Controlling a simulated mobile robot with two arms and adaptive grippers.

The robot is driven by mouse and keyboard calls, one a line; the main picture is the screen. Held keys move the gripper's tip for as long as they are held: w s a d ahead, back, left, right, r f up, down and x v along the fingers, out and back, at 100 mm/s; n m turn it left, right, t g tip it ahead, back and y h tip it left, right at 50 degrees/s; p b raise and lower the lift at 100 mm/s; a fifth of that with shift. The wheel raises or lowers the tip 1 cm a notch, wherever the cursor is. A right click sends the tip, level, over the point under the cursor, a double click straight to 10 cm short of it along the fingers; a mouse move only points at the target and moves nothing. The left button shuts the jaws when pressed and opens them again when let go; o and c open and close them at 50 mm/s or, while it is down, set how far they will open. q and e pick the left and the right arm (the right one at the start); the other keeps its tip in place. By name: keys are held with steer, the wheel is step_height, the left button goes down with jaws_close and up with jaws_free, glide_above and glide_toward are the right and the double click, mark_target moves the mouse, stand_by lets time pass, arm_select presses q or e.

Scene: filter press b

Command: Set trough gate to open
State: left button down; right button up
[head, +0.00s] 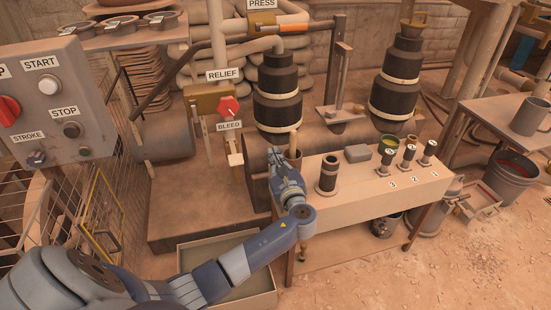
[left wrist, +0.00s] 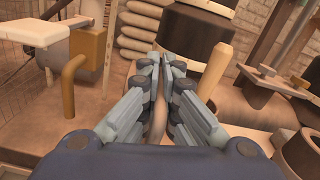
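No part in view carries a trough gate label, and I cannot tell which part is the gate. A tan wooden handle (head: 294,143) stands upright at the left end of the bench, out of a dark round holder. My left gripper (head: 273,154) is just left of it. In the left wrist view the fingertips (left wrist: 166,64) come together with nothing clear held between them. The tan handle (left wrist: 217,70) shows there to the right of the fingers, apart from them. An upright post with a flat base plate (head: 341,112) stands between the black stacks. My right gripper is not in view.
A BLEED valve (head: 234,152) and red RELIEF knob (head: 228,106) are to the left. A control panel (head: 50,105) stands at far left.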

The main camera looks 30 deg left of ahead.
arm_select(q)
steer(key=shift+r, duration=0.1)
steer(key=c, duration=1.8)
jaws_free()
steer(key=shift+o, duration=0.4)
steer(key=v, duration=1.2)
